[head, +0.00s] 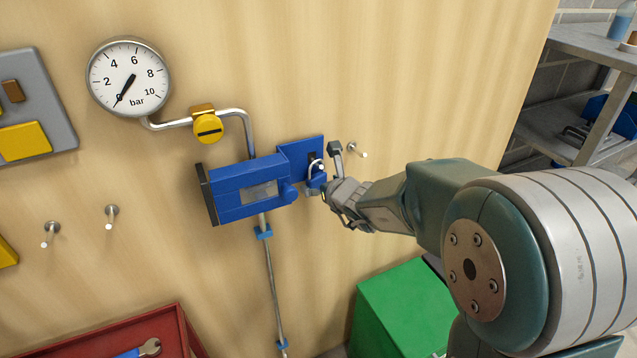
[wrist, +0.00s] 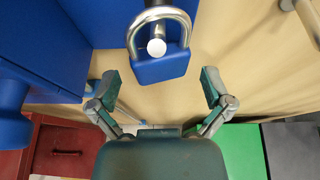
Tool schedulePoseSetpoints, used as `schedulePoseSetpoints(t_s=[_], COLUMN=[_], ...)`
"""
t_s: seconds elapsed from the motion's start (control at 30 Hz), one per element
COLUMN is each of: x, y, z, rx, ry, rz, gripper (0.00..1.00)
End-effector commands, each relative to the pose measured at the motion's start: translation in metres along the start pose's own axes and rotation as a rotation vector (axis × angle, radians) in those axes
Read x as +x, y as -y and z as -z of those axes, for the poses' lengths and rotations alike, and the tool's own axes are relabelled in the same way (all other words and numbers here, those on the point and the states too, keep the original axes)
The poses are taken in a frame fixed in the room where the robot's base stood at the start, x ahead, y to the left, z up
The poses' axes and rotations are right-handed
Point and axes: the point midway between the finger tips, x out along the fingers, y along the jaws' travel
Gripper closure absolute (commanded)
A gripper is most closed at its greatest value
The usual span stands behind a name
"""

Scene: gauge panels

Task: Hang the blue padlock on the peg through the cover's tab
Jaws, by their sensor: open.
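The blue padlock (head: 316,181) hangs at the tab (head: 297,150) on the right of the blue cover (head: 243,190). In the wrist view the padlock (wrist: 160,69) hangs upright, its silver shackle looped around the pale-ended peg (wrist: 157,47). The blue tab (wrist: 108,22) is behind the shackle; the hole where the peg passes through it is hidden in the wrist view. My gripper (wrist: 161,88) is open and empty, with its fingers apart on either side, just below the padlock body. In the head view my gripper (head: 331,178) is close to the padlock's right side.
A pressure gauge (head: 129,77) and a pipe with a yellow valve (head: 207,126) are on the wooden panel. A bare peg (head: 358,150) is right of the tab, and two more are at left. A green box (head: 404,310) and a red tray (head: 130,335) are below.

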Motion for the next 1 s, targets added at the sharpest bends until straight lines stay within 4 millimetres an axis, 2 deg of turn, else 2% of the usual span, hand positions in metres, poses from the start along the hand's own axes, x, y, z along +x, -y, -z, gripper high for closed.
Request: schedulePoseSetpoints(t_s=[0.2, 0.53, 0.7, 0.87, 1.0], x=[-0.038, -0.090, -0.104, -0.107, -0.113], y=[0.001, 0.000, 0.000, 0.000, -0.007], z=[-0.001, 0.000, 0.001, 0.001, -0.003], rx=[-0.001, -0.001, -0.001, 0.000, -0.089], ry=[0.003, 0.002, 0.000, -0.001, 0.006], rz=[0.003, 0.002, 0.001, 0.000, -0.026], gripper=[0.00, 0.00, 0.00, 0.00, 0.00])
